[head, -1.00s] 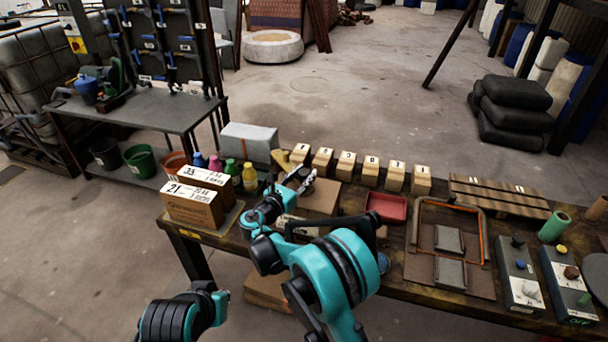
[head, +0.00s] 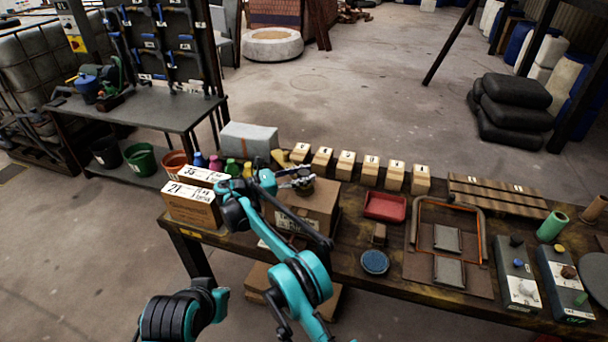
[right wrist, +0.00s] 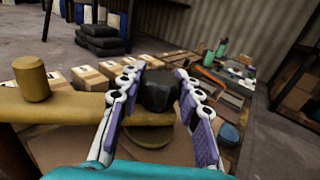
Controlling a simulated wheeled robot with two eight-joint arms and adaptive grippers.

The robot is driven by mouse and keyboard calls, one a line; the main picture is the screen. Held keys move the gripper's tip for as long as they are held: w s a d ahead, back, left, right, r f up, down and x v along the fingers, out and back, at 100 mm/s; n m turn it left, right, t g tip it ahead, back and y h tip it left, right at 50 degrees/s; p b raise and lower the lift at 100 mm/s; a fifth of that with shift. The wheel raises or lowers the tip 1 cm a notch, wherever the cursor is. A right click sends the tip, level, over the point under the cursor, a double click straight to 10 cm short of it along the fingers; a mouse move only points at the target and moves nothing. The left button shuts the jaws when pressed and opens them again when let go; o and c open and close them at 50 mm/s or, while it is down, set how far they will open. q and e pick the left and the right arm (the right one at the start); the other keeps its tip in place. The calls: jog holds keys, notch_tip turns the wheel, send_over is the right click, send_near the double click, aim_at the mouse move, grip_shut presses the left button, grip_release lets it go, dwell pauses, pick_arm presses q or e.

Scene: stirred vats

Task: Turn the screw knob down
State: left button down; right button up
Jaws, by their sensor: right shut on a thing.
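A dark faceted knob (right wrist: 158,90) sits between the fingers of my right gripper (right wrist: 160,98) in the right wrist view. The fingers have purple pads and are shut on the knob from both sides. A mustard-yellow bar (right wrist: 65,106) with an upright round peg (right wrist: 32,80) runs behind the fingers; how the knob joins it is hidden. In the head view my right gripper (head: 298,180) is at the knob (head: 304,188), just above a cardboard box (head: 318,208) on the bench. My left gripper does not show.
Numbered wooden blocks (head: 346,164) stand in a row behind. A red tray (head: 386,206), a blue disc (head: 375,262) and control boxes (head: 517,277) lie to the right. Two labelled boxes (head: 192,206) and several small bottles (head: 232,168) are at the left.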

aim_at(304, 172)
dwell(0.5)
jog(key=o, duration=1.2)
notch_tip(304, 172, up, 10)
